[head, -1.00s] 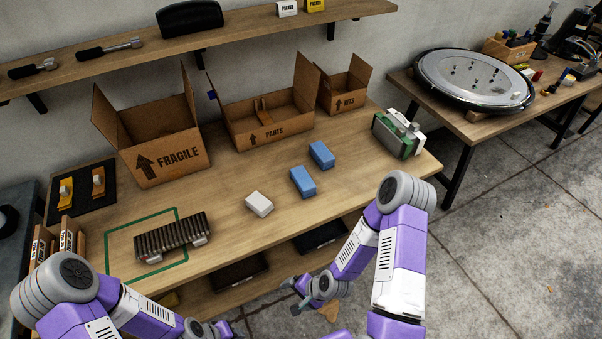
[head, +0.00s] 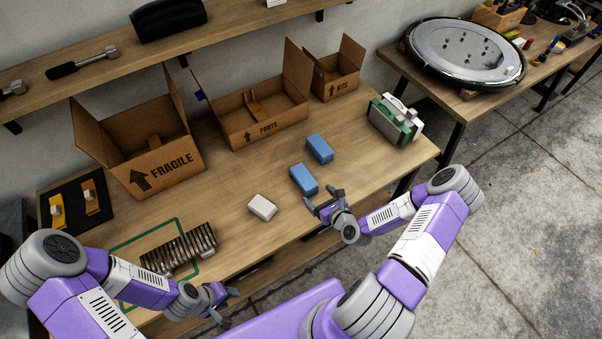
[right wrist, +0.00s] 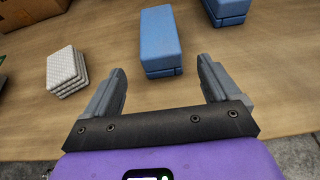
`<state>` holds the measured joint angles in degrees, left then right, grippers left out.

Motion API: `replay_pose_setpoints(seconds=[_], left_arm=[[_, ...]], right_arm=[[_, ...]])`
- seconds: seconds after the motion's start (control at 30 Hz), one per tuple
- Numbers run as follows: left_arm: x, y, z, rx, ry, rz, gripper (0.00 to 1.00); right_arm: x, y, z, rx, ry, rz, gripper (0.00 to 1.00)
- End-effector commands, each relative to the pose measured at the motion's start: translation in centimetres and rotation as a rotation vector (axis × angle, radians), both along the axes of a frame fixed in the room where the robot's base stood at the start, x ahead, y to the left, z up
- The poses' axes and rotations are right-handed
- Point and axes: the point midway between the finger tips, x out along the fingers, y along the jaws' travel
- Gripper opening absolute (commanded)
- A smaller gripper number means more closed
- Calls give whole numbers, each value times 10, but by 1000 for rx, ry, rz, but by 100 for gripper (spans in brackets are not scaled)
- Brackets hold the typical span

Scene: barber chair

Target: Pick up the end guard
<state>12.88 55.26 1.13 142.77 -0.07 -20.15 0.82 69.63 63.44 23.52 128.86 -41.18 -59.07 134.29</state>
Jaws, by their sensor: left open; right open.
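No label shows which piece is the end guard. Two blue blocks lie on the bench: a nearer one (head: 303,180) and a farther one (head: 319,149). My right gripper (head: 322,197) is open and empty at the bench's front edge, just short of the nearer blue block. In the right wrist view this block (right wrist: 160,35) lies ahead between the fingertips, not gripped. The farther blue block (right wrist: 228,8) is cut off at the top. A white ridged block (head: 262,207) lies to the left. My left gripper (head: 232,308) is open and empty at the front, low in view.
A green and white case (head: 393,121) stands at right. Orange pieces (head: 91,197) lie on a black mat.

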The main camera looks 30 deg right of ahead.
Motion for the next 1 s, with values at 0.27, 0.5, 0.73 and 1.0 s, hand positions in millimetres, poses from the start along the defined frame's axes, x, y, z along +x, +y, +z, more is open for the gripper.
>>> replay_pose_setpoints(seconds=[0.27,0.5,0.73,1.0], left_arm=[[1,0,-4,0,-1,0,43],[1,0,-5,0,-2,1,43],[1,0,-5,0,-2,1,43],[1,0,-5,0,-2,1,43]], right_arm=[[39,2,-11,-2,-1,5,89],[55,2,-18,-2,1,4,89],[55,2,-18,-2,2,4,80],[54,2,-18,-3,2,4,39]])
